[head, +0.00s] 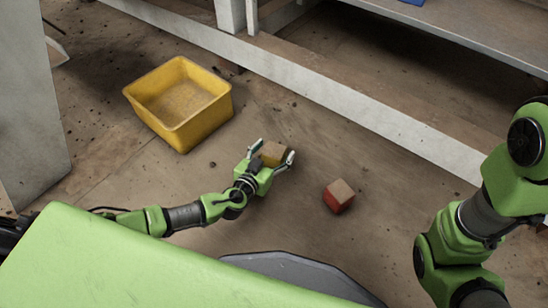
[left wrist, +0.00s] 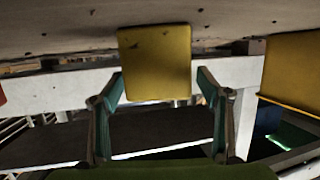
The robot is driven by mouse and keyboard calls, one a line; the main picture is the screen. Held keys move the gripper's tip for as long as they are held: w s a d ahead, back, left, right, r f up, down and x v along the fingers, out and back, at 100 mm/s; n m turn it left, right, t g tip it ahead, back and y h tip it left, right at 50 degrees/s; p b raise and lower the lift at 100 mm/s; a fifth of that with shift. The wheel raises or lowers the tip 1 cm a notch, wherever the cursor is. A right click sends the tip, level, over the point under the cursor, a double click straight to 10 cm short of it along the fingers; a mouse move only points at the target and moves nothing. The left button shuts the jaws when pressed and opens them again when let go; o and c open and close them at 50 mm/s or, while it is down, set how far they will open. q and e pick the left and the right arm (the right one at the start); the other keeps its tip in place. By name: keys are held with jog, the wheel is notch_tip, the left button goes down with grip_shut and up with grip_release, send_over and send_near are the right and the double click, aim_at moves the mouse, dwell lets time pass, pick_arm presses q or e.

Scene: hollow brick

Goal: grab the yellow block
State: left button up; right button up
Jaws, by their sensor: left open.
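The yellow block (head: 274,152) sits on the floor, with a brownish-yellow top in the head view. My left gripper (head: 272,156) is open, with one finger on each side of the block. In the left wrist view the yellow block (left wrist: 155,62) shows as a large yellow face between and just beyond the two open fingers (left wrist: 161,84). I see small gaps beside it, and I cannot tell if either finger touches it. My right arm shows at the right of the head view, but its gripper is out of sight.
A red block (head: 339,196) with a brownish top lies to the right of the left gripper. An open yellow bin (head: 181,137) stands to the upper left. A pale beam (head: 330,95) runs across behind. The floor between is mostly clear.

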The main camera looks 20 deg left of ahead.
pick_arm(q)
jog(key=shift+c, duration=0.5)
jog(key=c, duration=1.3)
jog(key=shift+r, duration=0.1)
